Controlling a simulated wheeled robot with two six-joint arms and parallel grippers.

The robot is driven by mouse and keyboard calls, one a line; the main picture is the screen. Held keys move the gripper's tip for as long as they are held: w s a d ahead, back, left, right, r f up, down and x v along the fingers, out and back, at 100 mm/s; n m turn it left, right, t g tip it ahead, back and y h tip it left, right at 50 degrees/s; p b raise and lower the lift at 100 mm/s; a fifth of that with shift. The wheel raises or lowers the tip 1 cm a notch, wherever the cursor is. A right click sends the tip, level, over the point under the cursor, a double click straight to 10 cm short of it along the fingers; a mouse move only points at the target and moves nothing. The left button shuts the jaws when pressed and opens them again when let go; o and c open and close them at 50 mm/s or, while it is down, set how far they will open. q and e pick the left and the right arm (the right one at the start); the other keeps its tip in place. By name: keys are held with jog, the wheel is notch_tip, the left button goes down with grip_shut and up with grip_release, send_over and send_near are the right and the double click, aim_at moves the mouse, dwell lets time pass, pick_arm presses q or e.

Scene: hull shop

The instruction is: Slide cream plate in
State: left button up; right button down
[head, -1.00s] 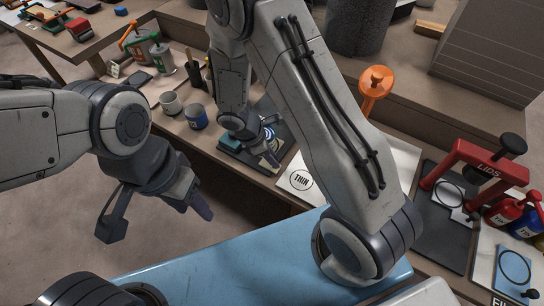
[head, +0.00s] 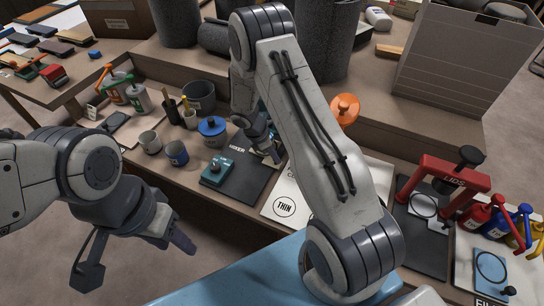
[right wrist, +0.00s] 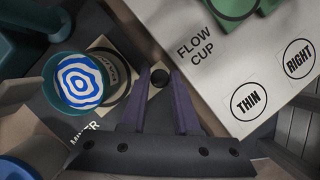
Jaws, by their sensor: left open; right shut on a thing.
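In the right wrist view a cream plate (right wrist: 114,63) with a dark ring and a black knob (right wrist: 160,77) lies between my right fingers. My right gripper (right wrist: 163,108) is shut on its knob end. A teal cup with a blue-and-white swirl (right wrist: 80,80) overlaps the plate's left part; I cannot tell whether they touch. In the head view my right gripper (head: 274,153) is partly hidden by my arm, beyond the dark mixer mat (head: 243,186); the plate is not clear there. My left gripper (head: 178,236) is open and empty, off the bench's front edge.
A teal block (head: 217,171) sits on the mat, with a blue-topped pot (head: 212,130) behind. The white flow-cup board (head: 272,208) is at right. A red LIDS frame (head: 455,178) stands further right. Small cups (head: 177,153) stand left.

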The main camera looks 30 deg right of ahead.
jog(key=c, duration=0.7)
grip_release()
jog(key=shift+w+d, duration=0.2)
jog(key=shift+o, duration=0.2)
jog(key=p+v, duration=0.1)
jog(key=v, duration=0.9)
jog(key=shift+a+r, duration=0.2)
